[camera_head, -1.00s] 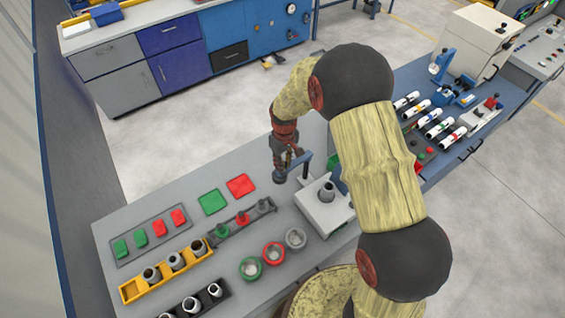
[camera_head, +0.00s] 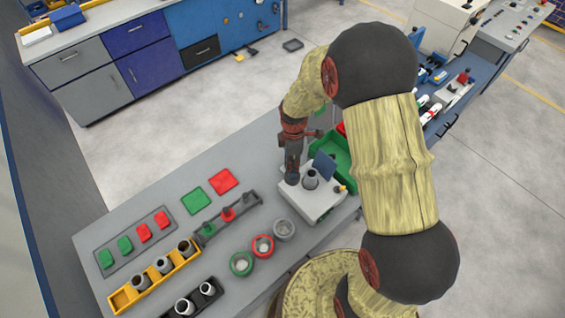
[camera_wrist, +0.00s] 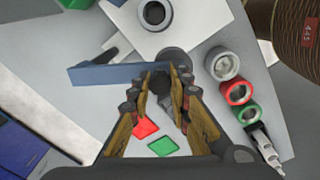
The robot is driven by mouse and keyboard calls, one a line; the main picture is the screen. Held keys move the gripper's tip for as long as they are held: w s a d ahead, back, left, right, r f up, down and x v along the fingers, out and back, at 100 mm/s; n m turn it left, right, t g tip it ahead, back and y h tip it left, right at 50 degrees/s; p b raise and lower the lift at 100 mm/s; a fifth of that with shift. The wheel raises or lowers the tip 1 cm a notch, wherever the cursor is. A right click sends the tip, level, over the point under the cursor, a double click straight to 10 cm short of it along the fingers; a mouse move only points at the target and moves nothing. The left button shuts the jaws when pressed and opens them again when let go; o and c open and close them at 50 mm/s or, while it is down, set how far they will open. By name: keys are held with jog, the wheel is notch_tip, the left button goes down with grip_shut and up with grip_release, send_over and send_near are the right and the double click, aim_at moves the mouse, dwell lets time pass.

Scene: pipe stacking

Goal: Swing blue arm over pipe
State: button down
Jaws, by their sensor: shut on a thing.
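The blue arm (camera_wrist: 105,75) is a flat bar in the wrist view, reaching left from my fingertips. My gripper (camera_wrist: 160,74) is shut on its right end, beside a dark round knob. In the head view my gripper (camera_head: 292,178) is at the left side of the white box (camera_head: 308,206) and mostly hides the bar. The grey pipe (camera_head: 311,180) stands upright on the box. It also shows in the wrist view (camera_wrist: 153,13), apart from the bar, which lies beside it and not over it.
A dark blue panel (camera_head: 324,166) stands behind the pipe. A green tray (camera_head: 338,152) is beyond the box. Green, red and grey rings (camera_head: 263,246) lie in front. Red and green squares (camera_head: 208,192) and a rack lie to the left.

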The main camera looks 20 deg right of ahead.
jog(key=d+n, duration=0.5)
jog(key=d, duration=0.1)
jog(key=shift+w+n+b, duration=0.1)
jog(key=shift+n+b, duration=0.2)
jog(key=shift+w+d+n, duration=0.25)
jog(key=shift+d+n, duration=0.3)
jog(key=shift+n, duration=0.15)
jog(key=shift+r, duration=0.1)
jog(key=c, duration=1.8)
grip_release()
jog(key=shift+d, duration=0.15)
jog(key=shift+o, duration=0.8)
notch_tip(320, 180, up, 12)
